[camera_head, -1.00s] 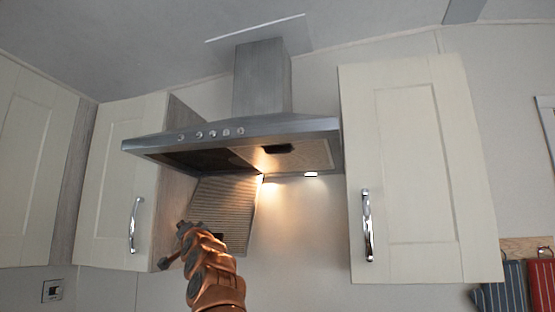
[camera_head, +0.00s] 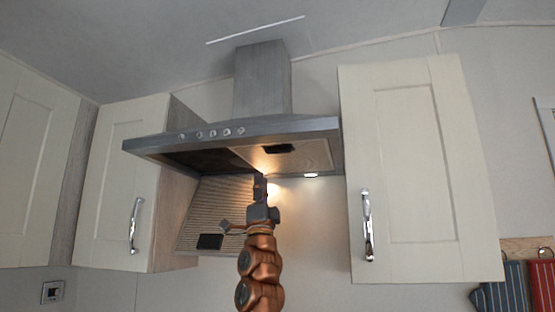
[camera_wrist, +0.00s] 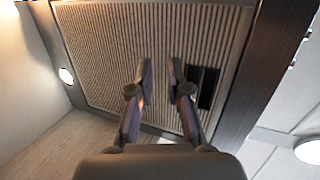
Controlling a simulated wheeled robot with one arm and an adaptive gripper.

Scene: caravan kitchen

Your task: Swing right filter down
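The right filter (camera_head: 305,154) is a flat ribbed panel up in the underside of the range hood (camera_head: 300,127), with a dark handle (camera_head: 278,149) near its front edge. The left filter (camera_head: 215,205) hangs down below the hood, its dark handle (camera_head: 210,241) near the bottom. My gripper (camera_head: 260,178) points up just below the hood, between the hanging panel and the right filter. In the wrist view my gripper (camera_wrist: 160,66) has its two fingers slightly apart with nothing between them. A ribbed filter (camera_wrist: 120,45) and its dark handle slot (camera_wrist: 203,87) lie beyond, the slot right of the fingers.
Cream cabinets stand on the left (camera_head: 118,185) and right (camera_head: 425,170) of the hood. A lit lamp (camera_head: 311,175) is under the hood's right rear. The wall below the right filter is clear. Striped cloths (camera_head: 503,290) hang at the lower right.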

